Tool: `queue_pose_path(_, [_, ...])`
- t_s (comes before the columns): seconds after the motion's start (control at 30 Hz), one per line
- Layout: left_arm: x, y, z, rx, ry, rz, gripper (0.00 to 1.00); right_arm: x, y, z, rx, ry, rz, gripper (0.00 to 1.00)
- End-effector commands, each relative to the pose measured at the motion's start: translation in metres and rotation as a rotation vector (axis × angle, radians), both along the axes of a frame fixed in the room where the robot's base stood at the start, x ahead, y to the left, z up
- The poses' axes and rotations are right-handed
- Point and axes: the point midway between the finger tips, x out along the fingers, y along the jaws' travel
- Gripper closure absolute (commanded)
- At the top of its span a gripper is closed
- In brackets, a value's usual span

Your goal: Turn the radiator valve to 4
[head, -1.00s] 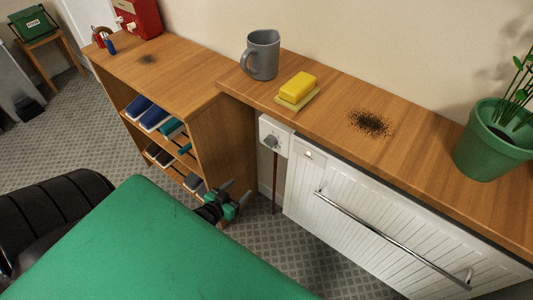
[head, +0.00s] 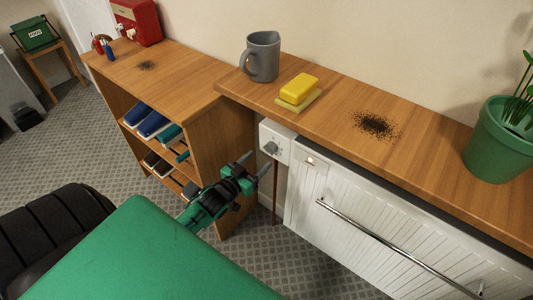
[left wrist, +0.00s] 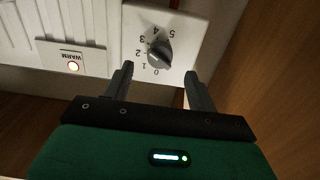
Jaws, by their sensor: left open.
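In the left wrist view the knob (left wrist: 158,52) sits among the numbers 0 to 5, which appear upside down. I cannot tell surely which number its pointer marks. My left gripper (head: 255,163) is open and empty, just in front of the valve and to its lower left in the head view. In the left wrist view its fingertips (left wrist: 159,70) are spread to either side of the knob's near edge, apparently not touching it. My right gripper is not in view.
The white radiator (head: 400,230) has a chrome rail (head: 370,235) and a lit WARM lamp (left wrist: 73,66). The shelf above holds a grey mug (head: 263,58), yellow block (head: 299,88), dark crumbs (head: 376,124) and potted plant (head: 497,145). A wooden bookcase (head: 215,140) stands left.

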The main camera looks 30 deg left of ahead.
Motion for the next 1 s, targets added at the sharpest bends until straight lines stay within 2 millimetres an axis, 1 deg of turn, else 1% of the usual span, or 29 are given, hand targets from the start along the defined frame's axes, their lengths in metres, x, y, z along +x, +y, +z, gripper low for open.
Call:
queue_pose_path(0.03, [0.010,-0.001,0.000,0.000,-0.003,-0.001,0.42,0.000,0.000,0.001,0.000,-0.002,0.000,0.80])
queue_pose_path(0.1, [0.020,-0.002,0.000,0.000,-0.003,-0.001,0.42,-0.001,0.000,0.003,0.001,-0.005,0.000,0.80])
queue_pose_path(0.3, [0.044,-0.004,0.000,0.000,-0.001,-0.001,0.42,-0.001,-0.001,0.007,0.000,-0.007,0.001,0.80])
queue_pose_path(0.5, [0.054,-0.005,0.000,0.001,-0.001,-0.001,0.42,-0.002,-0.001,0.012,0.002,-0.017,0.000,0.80])
queue_pose_path(0.77, [0.055,-0.005,0.000,0.000,0.000,-0.001,0.42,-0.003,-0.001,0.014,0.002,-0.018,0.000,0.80])
queue_pose_path(0.8, [0.055,-0.005,0.000,0.000,0.000,-0.001,0.44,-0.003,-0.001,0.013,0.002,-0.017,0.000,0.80])
queue_pose_path(0.87, [0.055,-0.005,0.000,0.000,0.000,-0.001,0.55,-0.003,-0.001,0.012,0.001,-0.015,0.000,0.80])
queue_pose_path(0.9, [0.055,-0.005,0.000,0.000,0.000,-0.001,0.63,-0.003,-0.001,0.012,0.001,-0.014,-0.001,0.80])
queue_pose_path(0.97, [0.055,-0.005,0.000,0.000,0.000,-0.001,0.75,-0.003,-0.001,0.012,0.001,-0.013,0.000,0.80])
queue_pose_path(1.0, [0.055,-0.005,0.000,0.000,0.000,-0.001,0.83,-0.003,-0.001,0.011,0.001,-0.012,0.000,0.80])
